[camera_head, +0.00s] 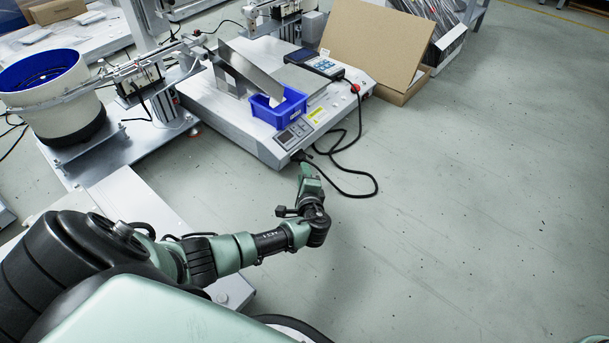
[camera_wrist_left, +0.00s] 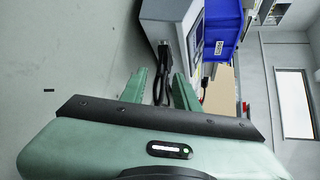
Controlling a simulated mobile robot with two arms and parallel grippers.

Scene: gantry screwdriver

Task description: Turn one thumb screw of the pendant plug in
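The black pendant plug (camera_head: 299,155) sits at the front lower corner of the grey-white machine, with a black cable trailing from it. In the left wrist view the plug (camera_wrist_left: 165,52) shows against the machine's end face, beyond the fingertips. Its thumb screws are too small to make out. My left gripper (camera_head: 303,166) is right in front of the plug. In the left wrist view the left gripper (camera_wrist_left: 160,76) has its two green fingers apart, with the cable visible in the gap behind them. I cannot tell whether they touch anything. My right gripper is not in view.
The machine (camera_head: 226,118) carries a blue bin (camera_head: 277,112), a metal chute and a handheld pendant (camera_head: 327,67). The black cable (camera_head: 352,194) loops onto the floor. A feeder bowl (camera_head: 50,105) stands left, and a cardboard box (camera_head: 372,45) behind. The floor at right is clear.

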